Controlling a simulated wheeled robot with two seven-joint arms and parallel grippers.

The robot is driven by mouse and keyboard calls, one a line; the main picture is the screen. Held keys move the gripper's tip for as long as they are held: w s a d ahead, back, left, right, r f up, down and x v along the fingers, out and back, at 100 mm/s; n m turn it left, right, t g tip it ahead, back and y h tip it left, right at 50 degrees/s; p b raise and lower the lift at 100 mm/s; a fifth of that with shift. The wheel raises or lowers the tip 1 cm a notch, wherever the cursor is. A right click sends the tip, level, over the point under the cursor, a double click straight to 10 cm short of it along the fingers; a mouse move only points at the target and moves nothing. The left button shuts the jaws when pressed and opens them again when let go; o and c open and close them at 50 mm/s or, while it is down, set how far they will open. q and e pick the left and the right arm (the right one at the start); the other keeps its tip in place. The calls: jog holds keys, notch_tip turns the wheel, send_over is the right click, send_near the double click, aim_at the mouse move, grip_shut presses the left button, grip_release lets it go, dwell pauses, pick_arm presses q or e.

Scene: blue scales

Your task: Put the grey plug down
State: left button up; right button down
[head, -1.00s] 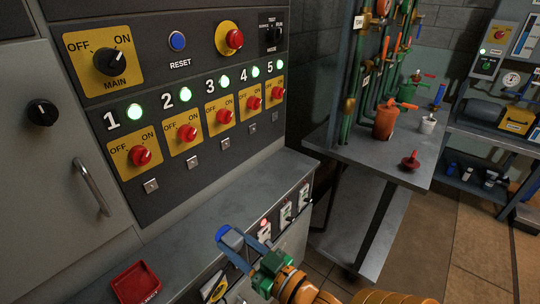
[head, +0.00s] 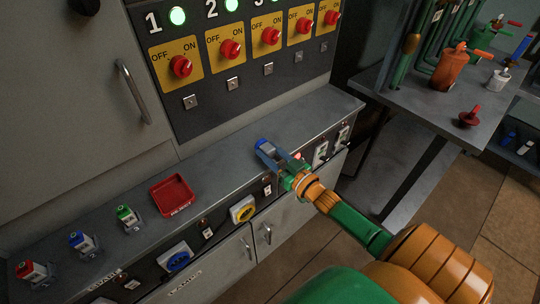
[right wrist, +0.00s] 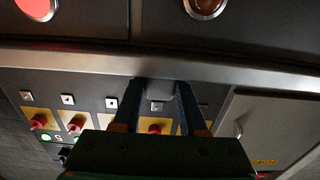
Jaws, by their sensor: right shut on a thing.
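My right gripper (head: 269,151), with blue fingers, reaches in from the lower right in the head view. It is shut on the grey plug (right wrist: 155,88), a small piece mostly hidden between the fingers, at or just above the grey ledge (head: 225,160) near its front edge. I cannot tell whether the plug touches the ledge. In the right wrist view the two dark blue fingers stand either side of it. My left gripper is not in view.
A red tray (head: 172,196) sits on the ledge left of the gripper. Green (head: 128,218), blue (head: 83,243) and red (head: 34,273) topped plugs stand further left. A switch panel rises behind; sockets line the front face. Ledge between tray and gripper is clear.

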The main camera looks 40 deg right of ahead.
jog(key=shift+f, duration=0.1)
jog(key=shift+c, duration=2.2)
grip_release()
